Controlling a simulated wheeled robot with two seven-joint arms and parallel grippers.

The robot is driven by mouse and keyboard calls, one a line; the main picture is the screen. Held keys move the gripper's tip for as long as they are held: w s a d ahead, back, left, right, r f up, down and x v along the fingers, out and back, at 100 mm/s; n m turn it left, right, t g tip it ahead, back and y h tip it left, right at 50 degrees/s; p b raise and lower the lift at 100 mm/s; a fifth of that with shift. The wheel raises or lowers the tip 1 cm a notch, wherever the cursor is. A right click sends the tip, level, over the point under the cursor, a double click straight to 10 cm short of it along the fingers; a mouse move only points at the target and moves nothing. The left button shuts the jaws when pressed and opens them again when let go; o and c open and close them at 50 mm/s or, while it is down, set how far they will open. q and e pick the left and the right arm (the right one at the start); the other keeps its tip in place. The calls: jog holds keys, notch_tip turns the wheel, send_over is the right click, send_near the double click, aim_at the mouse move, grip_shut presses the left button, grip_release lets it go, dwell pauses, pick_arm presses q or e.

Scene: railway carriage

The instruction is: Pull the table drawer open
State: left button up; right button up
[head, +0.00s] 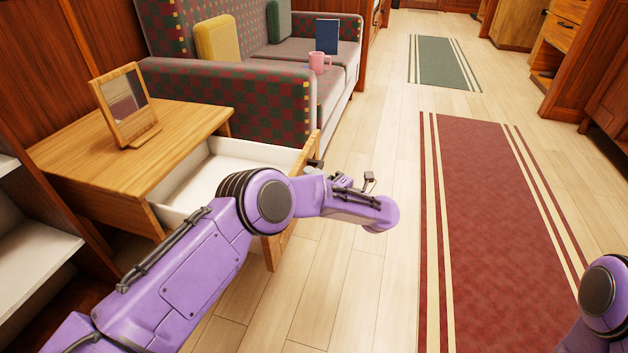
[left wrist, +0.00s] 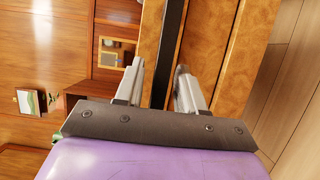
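The table drawer (head: 215,172) stands pulled far out of the wooden table (head: 150,135). Its white inside shows and looks empty; my left arm covers part of it. The drawer's wooden front (head: 281,236) faces the aisle. In the left wrist view, my left gripper (left wrist: 159,64) has its two fingers apart, on either side of a dark bar (left wrist: 171,40) along the wooden front that looks like the handle. A gap shows at the left finger; contact at the right finger is unclear. My right gripper is out of view; only part of that arm shows at lower right.
A framed mirror (head: 125,103) stands on the table. Behind is a checkered sofa (head: 225,100) with a yellow cushion (head: 217,40), a pink mug (head: 319,63) and a blue book (head: 326,36). Wooden floor and a red rug (head: 490,220) lie clear to the right.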

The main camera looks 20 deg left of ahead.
pick_arm(q)
jog(key=p+v, duration=0.2)
jog(key=v, duration=0.8)
jog(key=shift+d, duration=0.25)
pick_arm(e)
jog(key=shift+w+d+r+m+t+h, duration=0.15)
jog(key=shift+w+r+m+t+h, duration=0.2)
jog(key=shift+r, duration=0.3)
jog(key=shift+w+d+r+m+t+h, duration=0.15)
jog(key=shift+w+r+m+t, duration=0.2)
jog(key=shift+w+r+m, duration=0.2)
